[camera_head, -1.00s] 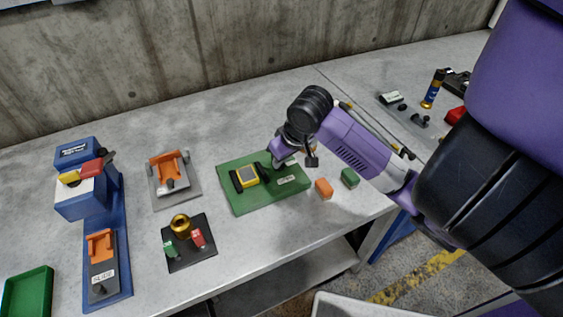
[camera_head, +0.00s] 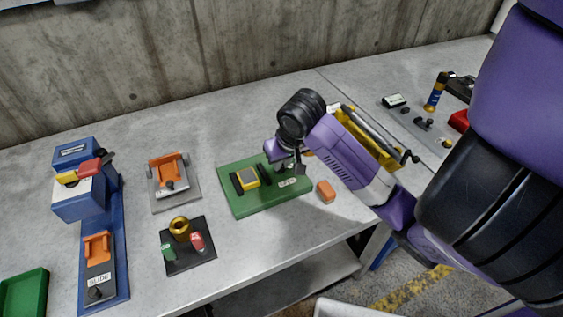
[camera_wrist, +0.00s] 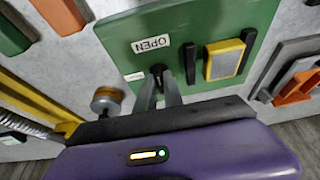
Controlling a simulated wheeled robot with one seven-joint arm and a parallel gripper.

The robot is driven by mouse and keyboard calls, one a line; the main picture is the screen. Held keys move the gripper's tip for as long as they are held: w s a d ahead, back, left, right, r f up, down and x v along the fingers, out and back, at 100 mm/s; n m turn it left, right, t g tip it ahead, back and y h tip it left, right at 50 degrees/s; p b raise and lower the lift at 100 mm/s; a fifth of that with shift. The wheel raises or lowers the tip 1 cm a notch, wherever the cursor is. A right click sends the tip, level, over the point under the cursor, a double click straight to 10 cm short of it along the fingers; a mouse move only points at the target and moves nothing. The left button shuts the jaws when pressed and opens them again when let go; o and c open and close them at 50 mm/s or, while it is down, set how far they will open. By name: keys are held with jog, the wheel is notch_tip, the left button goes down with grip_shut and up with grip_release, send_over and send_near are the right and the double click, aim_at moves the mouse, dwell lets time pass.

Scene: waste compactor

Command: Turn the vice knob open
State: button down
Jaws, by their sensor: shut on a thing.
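The vice is on a green board (camera_head: 240,203) in the middle of the bench; its board also fills the top of the wrist view (camera_wrist: 130,25). A yellow and grey block (camera_head: 247,179) sits between two black jaws, with a small gap on the side nearer my gripper. My gripper (camera_head: 287,166) is low over the board's right end. In the wrist view its fingers (camera_wrist: 160,88) are shut on the small dark vice knob (camera_wrist: 157,71), mostly hidden between them.
An orange block (camera_head: 325,191) lies right of the board. An orange fixture (camera_head: 168,178), a black plate with a brass ring (camera_head: 180,228) and a blue slide device (camera_head: 117,260) stand left. A yellow rack (camera_head: 370,140) is behind my arm. Bare bench lies in front of the board.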

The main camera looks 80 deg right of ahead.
jog(key=c, duration=1.5)
grip_release()
jog(key=shift+o, duration=0.2)
jog(key=p+v, duration=0.1)
jog(key=v, duration=0.7)
jog(key=shift+f, duration=0.1)
